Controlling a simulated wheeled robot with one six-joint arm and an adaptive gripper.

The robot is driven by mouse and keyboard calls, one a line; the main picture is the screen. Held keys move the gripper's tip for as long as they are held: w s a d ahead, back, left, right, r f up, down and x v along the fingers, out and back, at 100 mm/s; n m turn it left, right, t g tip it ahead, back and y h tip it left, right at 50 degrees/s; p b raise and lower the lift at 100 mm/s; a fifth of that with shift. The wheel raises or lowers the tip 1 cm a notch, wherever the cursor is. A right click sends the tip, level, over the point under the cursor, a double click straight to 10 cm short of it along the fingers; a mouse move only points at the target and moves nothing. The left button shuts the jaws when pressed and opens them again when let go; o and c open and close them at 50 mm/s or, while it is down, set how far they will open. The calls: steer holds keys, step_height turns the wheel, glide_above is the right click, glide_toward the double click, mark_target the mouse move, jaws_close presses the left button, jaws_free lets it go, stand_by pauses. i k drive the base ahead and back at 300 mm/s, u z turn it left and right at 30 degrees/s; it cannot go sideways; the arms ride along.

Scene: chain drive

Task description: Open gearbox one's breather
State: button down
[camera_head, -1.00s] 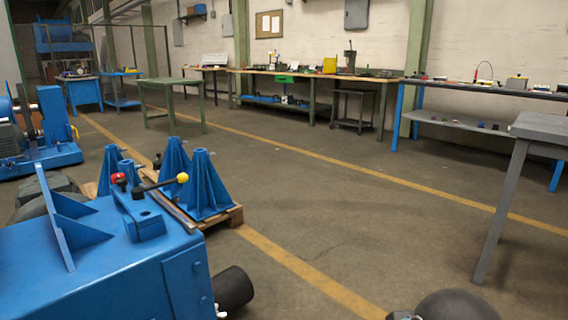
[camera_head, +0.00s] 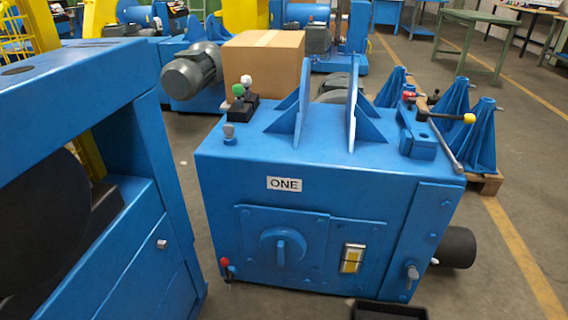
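Gearbox one is a blue box (camera_head: 330,165) with a white "ONE" label (camera_head: 284,184) on its front. A small grey knob-like fitting (camera_head: 229,131) stands upright on the front left corner of its top; it may be the breather, but I cannot tell for sure or see whether it is open. A round blue knob (camera_head: 282,247) sits on a front plate, and a red-tipped lever (camera_head: 225,264) is at the lower left. A lever with a yellow ball end (camera_head: 468,118) and a red knob is at the top right. My gripper is not in view.
Behind the fitting are a black block with green and white knobs (camera_head: 242,100) and a cardboard box (camera_head: 262,62). A large blue machine (camera_head: 90,110) stands close on the left. A black tray (camera_head: 388,311) lies at the bottom.

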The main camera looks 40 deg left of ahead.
mark_target(229, 130)
steer(key=u, duration=1.25)
steer(key=k, duration=0.55)
steer(key=u, duration=0.95)
steer(key=i, duration=1.4)
steer(key=z, duration=0.35)
